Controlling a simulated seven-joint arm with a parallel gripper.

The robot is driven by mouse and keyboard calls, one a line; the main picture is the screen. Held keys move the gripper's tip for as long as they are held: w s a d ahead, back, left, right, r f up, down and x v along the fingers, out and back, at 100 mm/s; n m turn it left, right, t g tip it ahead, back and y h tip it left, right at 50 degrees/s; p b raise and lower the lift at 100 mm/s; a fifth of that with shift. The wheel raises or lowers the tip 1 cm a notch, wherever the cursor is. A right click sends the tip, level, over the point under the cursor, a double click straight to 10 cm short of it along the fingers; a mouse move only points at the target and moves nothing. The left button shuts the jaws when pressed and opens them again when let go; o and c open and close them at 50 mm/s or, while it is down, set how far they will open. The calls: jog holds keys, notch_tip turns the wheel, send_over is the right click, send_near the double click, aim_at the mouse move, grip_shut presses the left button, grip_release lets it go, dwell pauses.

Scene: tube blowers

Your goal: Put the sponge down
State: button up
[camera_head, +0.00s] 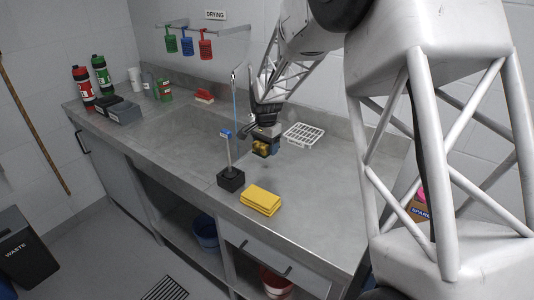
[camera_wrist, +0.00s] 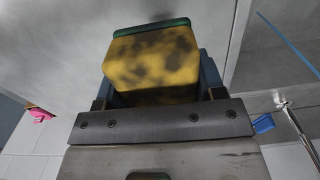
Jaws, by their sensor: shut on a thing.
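My gripper (camera_head: 265,143) is over the steel counter (camera_head: 300,182), between the white rack and the folded yellow cloths. It is shut on a sponge (camera_head: 262,149), which is small and partly hidden by the fingers in the head view. In the wrist view the sponge (camera_wrist: 155,62) is yellow with dark stains and has a green layer along one edge. It sits between the two fingers. It appears held above the counter, but I cannot tell the exact gap.
Folded yellow cloths (camera_head: 260,200) lie near the counter's front edge. A black block with an upright stem and blue tag (camera_head: 230,178) stands left of them. A red and white brush (camera_head: 204,96) lies farther back. Counter right of the cloths is clear.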

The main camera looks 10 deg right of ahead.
jog(key=shift+d, duration=0.1)
jog(key=shift+n, duration=0.4)
jog(key=s+d+f, duration=0.1)
jog(key=d, duration=0.1)
jog(key=s+d, duration=0.2)
jog(key=s+d+f, duration=0.1)
jog(key=d, duration=0.1)
jog(key=shift+s+d+f, duration=0.15)
jog(key=shift+s+f, duration=0.1)
jog(key=shift+f, duration=0.1)
jog(key=shift+w, duration=0.15)
jog(key=w, duration=0.5)
jog(key=w+f, duration=0.1)
jog(key=w, duration=0.9)
jog(key=shift+w+d+f, duration=0.25)
jog(key=shift+w+d, duration=0.05)
jog(key=shift+w, duration=0.1)
jog(key=shift+f, duration=0.1)
jog(key=shift+f, duration=1.65)
jog(key=shift+f, duration=0.35)
